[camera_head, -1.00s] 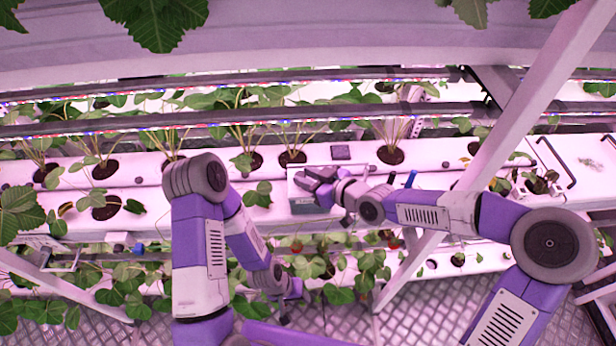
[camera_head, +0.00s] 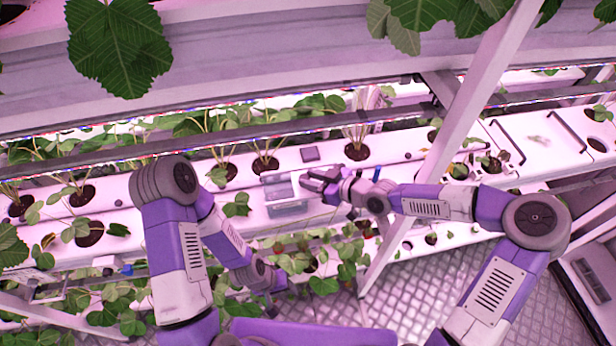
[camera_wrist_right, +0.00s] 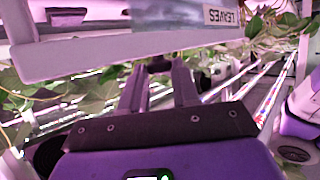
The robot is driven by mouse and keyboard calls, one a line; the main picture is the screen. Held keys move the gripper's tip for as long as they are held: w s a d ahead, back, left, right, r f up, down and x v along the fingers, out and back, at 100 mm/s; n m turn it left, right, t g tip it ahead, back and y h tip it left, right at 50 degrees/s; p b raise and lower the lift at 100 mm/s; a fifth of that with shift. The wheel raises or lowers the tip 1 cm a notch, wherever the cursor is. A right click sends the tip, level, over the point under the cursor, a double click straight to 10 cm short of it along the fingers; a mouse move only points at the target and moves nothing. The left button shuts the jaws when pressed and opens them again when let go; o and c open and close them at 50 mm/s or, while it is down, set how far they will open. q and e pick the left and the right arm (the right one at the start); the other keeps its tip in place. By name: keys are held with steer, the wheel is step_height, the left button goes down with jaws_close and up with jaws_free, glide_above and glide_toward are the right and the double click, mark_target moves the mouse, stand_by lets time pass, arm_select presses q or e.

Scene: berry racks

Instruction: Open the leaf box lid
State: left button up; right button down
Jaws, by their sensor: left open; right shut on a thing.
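The leaf box (camera_head: 287,208) is a small grey, see-through box on the white middle shelf. My right gripper (camera_head: 312,180) is at the box's upper right side. In the wrist view its fingers (camera_wrist_right: 158,68) are shut on a small dark piece, probably of the lid; the lid's angle is unclear. My left gripper (camera_head: 277,302) hangs low over the lower plants, away from the box, open and empty.
Potted plants (camera_head: 357,151) line the white shelf (camera_head: 400,150) around the box. A slanted post (camera_head: 440,165) crosses in front of the shelf, behind my right forearm. Light bars (camera_head: 230,125) run above the plants. Large leaves (camera_head: 118,45) hang at the top.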

steer(key=c, duration=0.8)
jaws_free()
steer(key=shift+c, duration=0.2)
steer(key=shift+s+d, duration=0.1)
steer(key=p+v, duration=0.1)
steer(key=v, duration=0.6)
steer(key=shift+p, duration=0.3)
steer(key=shift+d, duration=0.15)
